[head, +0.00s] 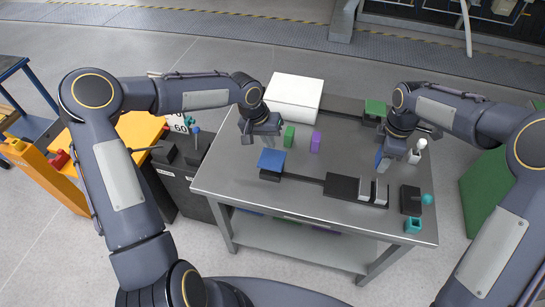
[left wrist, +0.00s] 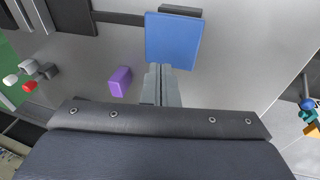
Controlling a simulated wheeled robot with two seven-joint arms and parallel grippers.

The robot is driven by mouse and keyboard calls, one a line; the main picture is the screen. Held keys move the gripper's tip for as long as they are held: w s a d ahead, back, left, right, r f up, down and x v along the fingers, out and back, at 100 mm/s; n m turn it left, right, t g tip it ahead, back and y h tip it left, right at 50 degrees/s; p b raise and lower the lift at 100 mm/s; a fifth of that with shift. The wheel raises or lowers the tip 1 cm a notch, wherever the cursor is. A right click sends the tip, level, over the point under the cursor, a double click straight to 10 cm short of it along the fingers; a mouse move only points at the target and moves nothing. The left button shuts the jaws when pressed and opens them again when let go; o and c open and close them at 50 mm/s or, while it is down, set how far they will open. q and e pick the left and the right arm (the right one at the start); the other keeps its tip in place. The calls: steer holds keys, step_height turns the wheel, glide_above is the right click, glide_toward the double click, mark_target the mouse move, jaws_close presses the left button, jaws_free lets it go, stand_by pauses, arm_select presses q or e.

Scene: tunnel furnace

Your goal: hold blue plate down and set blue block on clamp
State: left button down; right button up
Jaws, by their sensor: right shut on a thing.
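The blue plate (head: 271,160) lies on a dark base at the table's left-middle, and fills the top centre of the left wrist view (left wrist: 174,40). My left gripper (head: 268,147) is shut and empty, its fingertips (left wrist: 161,68) at the plate's near edge in the picture; I cannot tell whether they touch. My right gripper (head: 386,160) is shut on the blue block (head: 379,157), held above the table's right side. The clamp (head: 372,190), with two upright light-grey jaws on a dark base, stands below and left of the block.
A green block (head: 289,137) and a purple block (head: 316,142) stand behind the blue plate. A white box (head: 295,92) is at the back. A dark fixture (head: 411,200) and a teal cup (head: 413,224) sit by the right front corner.

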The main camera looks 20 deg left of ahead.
mark_target(269, 159)
arm_select(q)
steer(key=shift+f, duration=4.5)
steer(key=shift+s, duration=0.1)
arm_select(e)
steer(key=shift+f, duration=7.4)
steer(key=o, duration=1.1)
steer(key=shift+r, duration=0.1)
steer(key=shift+r, duration=7.45)
